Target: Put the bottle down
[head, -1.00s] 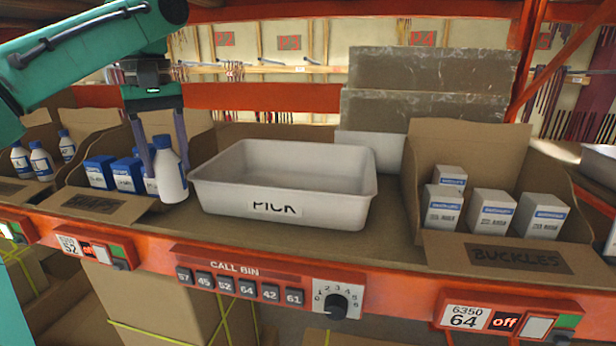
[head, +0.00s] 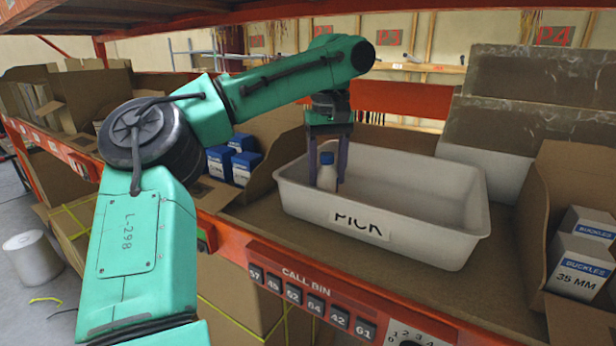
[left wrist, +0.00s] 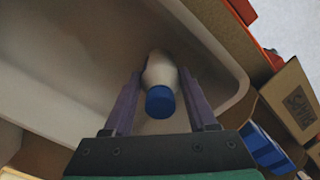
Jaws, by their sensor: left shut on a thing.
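A white bottle with a blue cap (head: 327,172) is upright between the fingers of my left gripper (head: 327,165), which is shut on it. The bottle is at the left end of the white tray marked PICK (head: 420,240), inside its rim, with its lower part hidden by the front wall. In the left wrist view the bottle (left wrist: 160,85) hangs between the purple fingers (left wrist: 163,100) over the tray floor (left wrist: 75,50). I cannot tell whether its base touches the floor. The rest of the tray looks empty. My right gripper is not in view.
A cardboard bin with blue-and-white boxes (head: 222,163) stands left of the tray. A bin with BUCKLES boxes (head: 582,268) is at the right. Stone-like slabs (head: 530,95) stand behind. The orange shelf edge (head: 235,250) runs along the front.

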